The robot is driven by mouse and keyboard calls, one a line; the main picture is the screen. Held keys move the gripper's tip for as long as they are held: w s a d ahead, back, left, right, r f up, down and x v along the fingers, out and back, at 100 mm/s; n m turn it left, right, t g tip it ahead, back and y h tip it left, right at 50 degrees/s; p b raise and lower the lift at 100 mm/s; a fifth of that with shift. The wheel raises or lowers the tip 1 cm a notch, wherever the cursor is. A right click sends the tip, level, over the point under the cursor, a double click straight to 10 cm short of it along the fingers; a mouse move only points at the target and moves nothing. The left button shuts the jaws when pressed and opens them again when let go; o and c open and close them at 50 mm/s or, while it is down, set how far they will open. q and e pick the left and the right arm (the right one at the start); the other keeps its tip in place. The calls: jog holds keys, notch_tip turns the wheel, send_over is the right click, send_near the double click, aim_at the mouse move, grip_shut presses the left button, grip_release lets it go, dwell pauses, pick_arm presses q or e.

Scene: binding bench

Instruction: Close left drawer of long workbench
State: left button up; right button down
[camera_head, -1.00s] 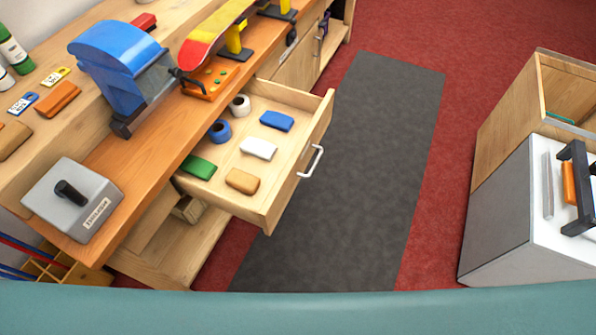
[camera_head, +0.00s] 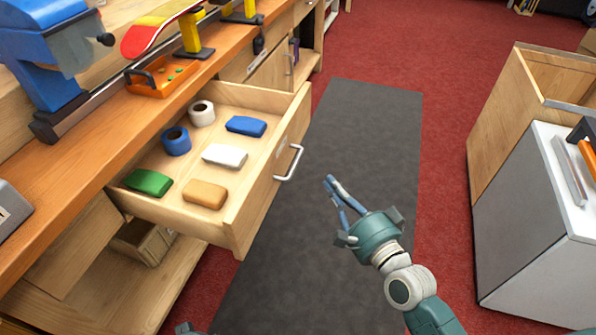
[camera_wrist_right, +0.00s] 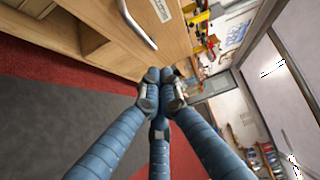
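The long workbench's light wooden drawer (camera_head: 262,190) is pulled out. It holds blue and white rolls and several coloured blocks. Its silver handle (camera_head: 290,163) is on the front panel and also shows in the right wrist view (camera_wrist_right: 137,25). My right gripper (camera_head: 330,187) is right of the handle, apart from it, over the grey mat. Its blue fingers point toward the drawer front, and their tips are together with nothing between them, also in the right wrist view (camera_wrist_right: 160,75). A small part of what looks like my left gripper (camera_head: 185,328) shows at the bottom edge; its fingers are hidden.
The workbench top (camera_head: 95,150) carries a blue vise (camera_head: 45,50) and an orange tray (camera_head: 160,78). A grey and wooden cabinet (camera_head: 520,190) stands at the right. The dark grey mat (camera_head: 365,125) between them is clear floor.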

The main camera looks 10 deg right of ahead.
jog(key=r, duration=0.1)
send_near(288, 140)
jog(key=w+d, duration=0.2)
jog(key=w, duration=0.1)
jog(key=a, duration=0.1)
jog(key=w, duration=0.1)
jog(key=a+b, duration=0.1)
jog(key=shift+w+a+f, duration=0.3)
jog(key=shift+a, duration=0.05)
pick_arm(q)
jog(key=shift+w+r, duration=0.2)
jog(key=shift+r, duration=1.15)
jog(key=shift+w+r, duration=0.15)
jog(key=shift+r, duration=1.2)
pick_arm(e)
jog(key=shift+w+a, duration=0.15)
jog(key=shift+a, duration=0.3)
